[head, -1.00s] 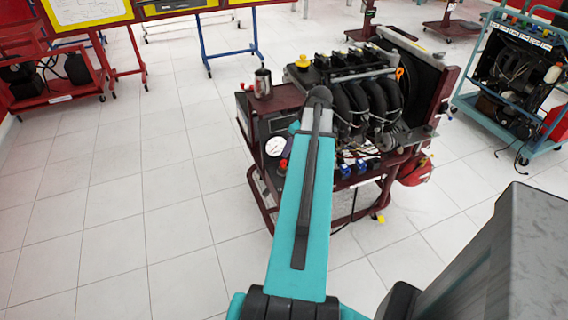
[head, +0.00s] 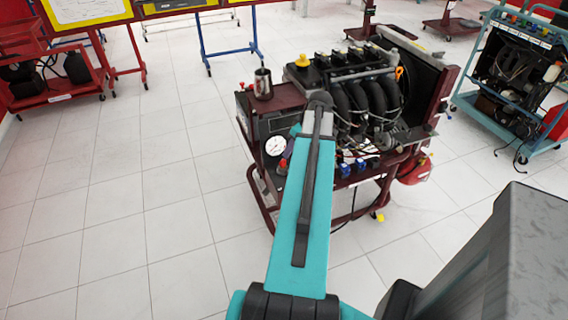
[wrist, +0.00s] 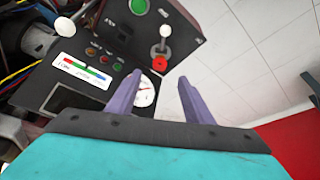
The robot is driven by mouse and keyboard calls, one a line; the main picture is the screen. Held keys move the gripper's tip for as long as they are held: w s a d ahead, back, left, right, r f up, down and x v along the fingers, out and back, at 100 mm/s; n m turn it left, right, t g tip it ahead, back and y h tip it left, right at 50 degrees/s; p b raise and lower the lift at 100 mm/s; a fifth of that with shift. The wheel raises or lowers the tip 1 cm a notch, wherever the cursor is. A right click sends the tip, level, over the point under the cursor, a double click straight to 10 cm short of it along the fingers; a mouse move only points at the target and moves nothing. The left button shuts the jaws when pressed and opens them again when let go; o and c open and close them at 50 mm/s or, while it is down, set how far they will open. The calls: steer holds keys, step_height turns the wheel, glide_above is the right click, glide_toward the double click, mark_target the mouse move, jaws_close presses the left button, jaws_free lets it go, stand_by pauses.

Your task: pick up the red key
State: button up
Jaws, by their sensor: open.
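In the wrist view a small red piece (wrist: 160,63), which looks like the red key, sits on the dark control panel (wrist: 100,62) at the base of a white-knobbed lever (wrist: 165,32). My gripper (wrist: 159,79) is open and empty. Its two purple fingers point toward the red piece, which shows just beyond and between their tips. I cannot tell the exact gap. In the head view a small red spot (head: 282,167) shows on the engine trainer beside my arm. My gripper is mostly hidden behind the arm there.
A round white gauge (wrist: 144,92) lies partly behind the left finger. A green button (wrist: 139,6) and other controls are close by. In the head view, a metal cup (head: 263,84) stands on the trainer beside the engine (head: 365,95). Tiled floor is clear to the left.

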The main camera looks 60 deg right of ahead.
glide_above(284, 161)
steer(key=s, duration=0.2)
steer(key=shift+s+f+p, duration=0.15)
steer(key=shift+f+p, duration=0.2)
steer(key=shift+f, duration=2)
steer(key=shift+p+x, duration=0.9)
steer(key=shift+x, duration=1.65)
steer(key=c, duration=1.1)
